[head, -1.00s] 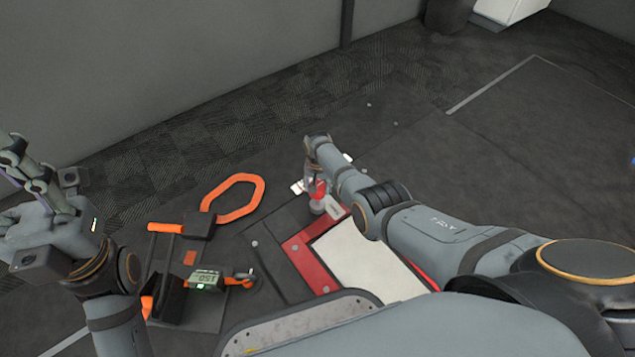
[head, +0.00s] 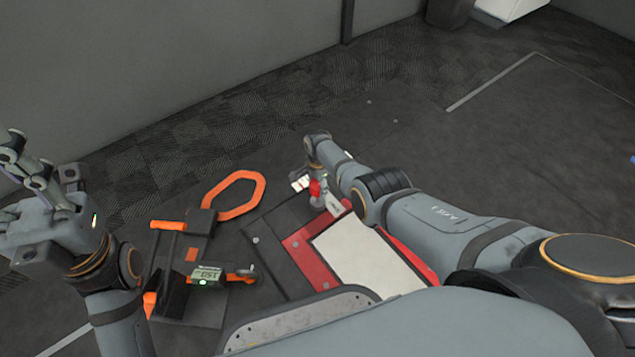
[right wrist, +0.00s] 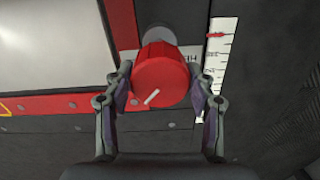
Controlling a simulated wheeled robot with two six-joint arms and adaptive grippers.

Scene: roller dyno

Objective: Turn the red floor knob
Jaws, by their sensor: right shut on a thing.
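The red floor knob (right wrist: 161,76) is a ribbed cylinder with a white pointer line on its face, which points to the lower left in the right wrist view. It also shows as a small red patch in the head view (head: 315,187), partly covered by my right gripper (head: 320,192). In the right wrist view my right gripper (right wrist: 161,84) has one finger on each side of the knob and is shut on it. My left gripper (head: 32,180) is raised at the left edge of the head view, far from the knob; its opening is unclear.
A white scale with a red marker (right wrist: 217,60) stands close to the right of the knob. A red-framed pale panel (head: 365,258) lies beside it. An orange loop handle (head: 238,194) and a device with a lit display (head: 207,274) are on the floor to the left.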

